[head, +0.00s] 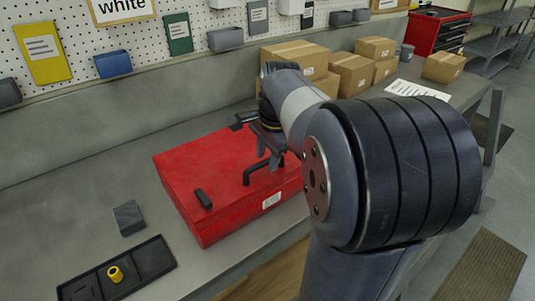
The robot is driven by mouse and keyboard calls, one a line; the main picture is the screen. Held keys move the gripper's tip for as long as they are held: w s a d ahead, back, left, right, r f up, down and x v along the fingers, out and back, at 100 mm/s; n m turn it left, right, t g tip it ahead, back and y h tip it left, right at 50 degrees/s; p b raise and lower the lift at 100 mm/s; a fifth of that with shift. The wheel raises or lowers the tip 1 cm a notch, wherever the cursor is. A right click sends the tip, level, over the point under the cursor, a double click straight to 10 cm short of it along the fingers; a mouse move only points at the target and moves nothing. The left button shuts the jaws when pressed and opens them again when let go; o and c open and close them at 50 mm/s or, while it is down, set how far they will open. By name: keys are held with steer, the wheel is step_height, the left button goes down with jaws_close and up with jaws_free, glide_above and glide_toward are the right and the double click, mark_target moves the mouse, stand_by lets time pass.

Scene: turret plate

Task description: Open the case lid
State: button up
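The red case (195,170) lies on the grey workbench with its lid closed. A black bar handle (256,173) is on the case near its front edge. A small black block (203,199) is on the left part of its top, and a white label (271,201) is on its front. My gripper (268,160) is over the case, right beside the handle, with its fingers apart and nothing seen between them. I cannot tell whether a finger touches the handle. My arm hides the right end of the case.
On the workbench (75,190), a dark grey block (129,218) and a black tray (145,262) with a yellow ring (115,274) are left of the case. Cardboard boxes (352,72) stand behind my arm. A pegboard wall (195,15) with bins is at the back.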

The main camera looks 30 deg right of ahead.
jaws_close()
steer(key=shift+r, duration=0.15)
stand_by(0.4)
